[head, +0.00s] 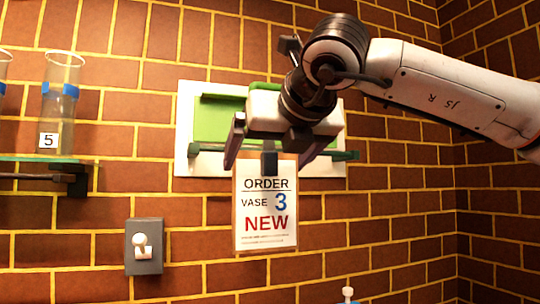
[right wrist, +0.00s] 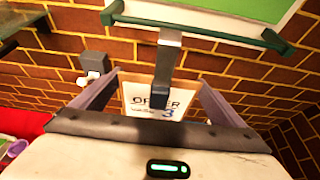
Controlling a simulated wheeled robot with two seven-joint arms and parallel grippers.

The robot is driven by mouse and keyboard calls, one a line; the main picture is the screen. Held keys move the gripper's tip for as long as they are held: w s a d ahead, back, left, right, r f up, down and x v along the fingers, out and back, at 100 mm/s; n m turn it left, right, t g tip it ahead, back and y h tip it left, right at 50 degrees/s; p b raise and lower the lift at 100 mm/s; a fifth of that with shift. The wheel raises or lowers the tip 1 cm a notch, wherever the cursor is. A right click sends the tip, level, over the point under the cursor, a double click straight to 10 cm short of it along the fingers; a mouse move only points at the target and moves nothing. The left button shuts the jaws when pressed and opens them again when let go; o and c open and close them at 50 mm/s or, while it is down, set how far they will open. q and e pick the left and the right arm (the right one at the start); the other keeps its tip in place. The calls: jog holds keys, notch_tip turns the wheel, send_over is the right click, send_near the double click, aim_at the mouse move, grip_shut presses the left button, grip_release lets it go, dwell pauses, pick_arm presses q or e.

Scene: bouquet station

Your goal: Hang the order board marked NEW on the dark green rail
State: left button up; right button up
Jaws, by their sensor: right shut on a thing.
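The order board (head: 265,215), a white card reading ORDER VASE 3 NEW with a wooden edge, is upright below my right gripper (head: 275,150). My right gripper's fingers are shut on its side edges; the board also shows between them in the right wrist view (right wrist: 150,97). A dark hook (head: 269,160) rises from the board's top. The dark green rail (head: 340,155) runs across a white and green wall panel, partly hidden by my gripper. In the right wrist view the hook's top overlaps the rail (right wrist: 230,38); I cannot tell whether they touch. My left gripper is not in view.
A glass vase (head: 60,105) marked 5 with a blue band stands on a shelf (head: 40,172) at the left. A grey switch box (head: 144,262) with a white knob is on the brick wall, left of the board. The wall right of the board is clear.

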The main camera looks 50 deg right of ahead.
jog(key=shift+w+d+r+p, duration=0.1)
jog(key=shift+w+d+p, duration=0.15)
jog(key=shift+w, duration=0.25)
jog(key=shift+w+d+p, duration=0.2)
jog(key=shift+w+d, duration=0.05)
jog(key=shift+w, duration=0.25)
jog(key=shift+w+d+p, duration=0.25)
jog(key=shift+w+d, duration=0.05)
jog(key=shift+w, duration=0.2)
jog(key=shift+w+d+p, duration=0.25)
jog(key=shift+w, duration=0.2)
pick_arm(q)
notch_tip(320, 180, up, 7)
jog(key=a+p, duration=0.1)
jog(key=p, duration=0.6)
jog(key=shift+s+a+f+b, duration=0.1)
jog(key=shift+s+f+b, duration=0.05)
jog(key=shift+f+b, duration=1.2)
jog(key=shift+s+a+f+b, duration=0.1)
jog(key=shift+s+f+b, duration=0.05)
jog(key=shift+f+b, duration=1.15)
pick_arm(e)
jog(key=x, duration=1)
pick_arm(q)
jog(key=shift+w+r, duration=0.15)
pick_arm(e)
jog(key=shift+r, duration=0.2)
jog(key=o, duration=1.2)
